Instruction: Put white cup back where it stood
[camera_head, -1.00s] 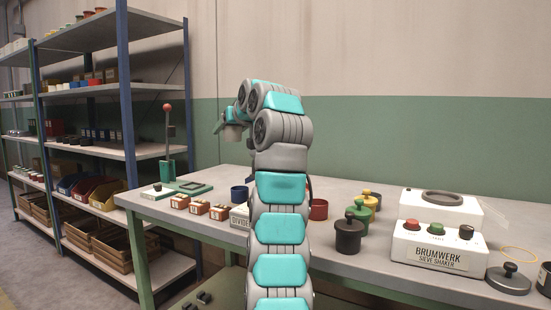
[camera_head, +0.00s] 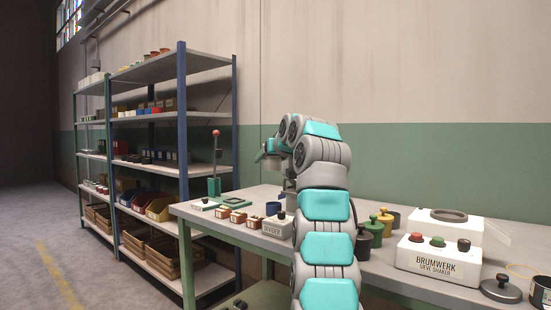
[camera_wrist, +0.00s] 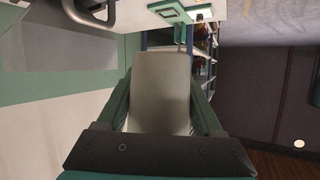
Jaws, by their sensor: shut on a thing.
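The white cup (camera_wrist: 161,90), pale grey in the shade, fills the middle of the wrist view between two dark green fingers. My gripper (camera_wrist: 160,100) is shut on its sides. In the head view my gripper (camera_head: 270,151) is small and partly hidden behind my arm. It is held above the left part of the bench (camera_head: 240,226), near the green-based lever stand (camera_head: 215,165). The cup cannot be made out clearly there, and its tilt is unclear.
Small labelled boxes (camera_head: 238,216), a blue cup (camera_head: 273,208) and a white divider box (camera_head: 277,228) stand on the bench. Dark, green and yellow pots and the sieve shaker (camera_head: 438,258) are to the right. A loaded shelf rack (camera_head: 182,120) stands left, beside open floor.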

